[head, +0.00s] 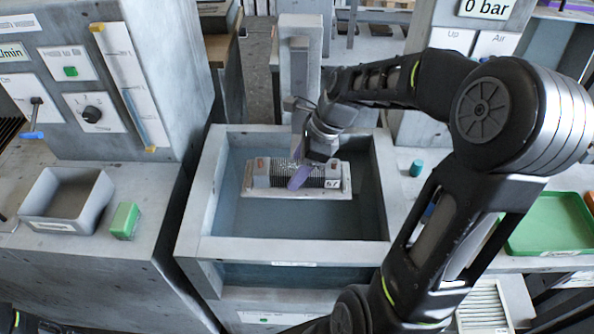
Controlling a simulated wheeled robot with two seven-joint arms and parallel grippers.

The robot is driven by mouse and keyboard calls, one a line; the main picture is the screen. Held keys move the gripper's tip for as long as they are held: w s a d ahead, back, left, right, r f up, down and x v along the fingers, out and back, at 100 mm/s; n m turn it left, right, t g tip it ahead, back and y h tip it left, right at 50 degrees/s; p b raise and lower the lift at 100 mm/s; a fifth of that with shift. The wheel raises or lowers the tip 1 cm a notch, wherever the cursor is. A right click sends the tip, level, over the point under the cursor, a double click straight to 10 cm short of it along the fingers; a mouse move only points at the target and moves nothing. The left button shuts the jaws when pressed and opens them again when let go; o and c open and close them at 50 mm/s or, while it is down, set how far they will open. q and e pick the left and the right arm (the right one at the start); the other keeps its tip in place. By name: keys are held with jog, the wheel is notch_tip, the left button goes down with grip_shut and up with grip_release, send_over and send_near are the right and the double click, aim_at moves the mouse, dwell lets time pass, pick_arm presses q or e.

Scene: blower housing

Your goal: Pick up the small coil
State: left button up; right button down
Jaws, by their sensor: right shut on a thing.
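The small coil (262,181) is a dark finned block with pale ends and a white tag that seems to read "57". It is inside the square grey tank (209,190), towards the back, with a pale flat base or plate under it. My right gripper (300,178) reaches in from above and is shut on the coil at its middle, with a purple finger across the front fins. The gripper hides part of the coil's top. I cannot tell whether the coil is lifted. My left gripper is out of view.
A grey bin (68,198) and a green block (124,220) stand on the left bench, below a panel with a knob (92,114). A small teal cylinder (416,168) and a green tray (555,222) are on the right. A grey post (299,70) rises behind the tank.

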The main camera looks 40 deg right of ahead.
aim_at(297, 167)
jog(key=shift+r, duration=0.1)
notch_tip(297, 167, up, 10)
jog(key=shift+b, duration=0.3)
jog(key=shift+s, duration=0.1)
dwell(0.6)
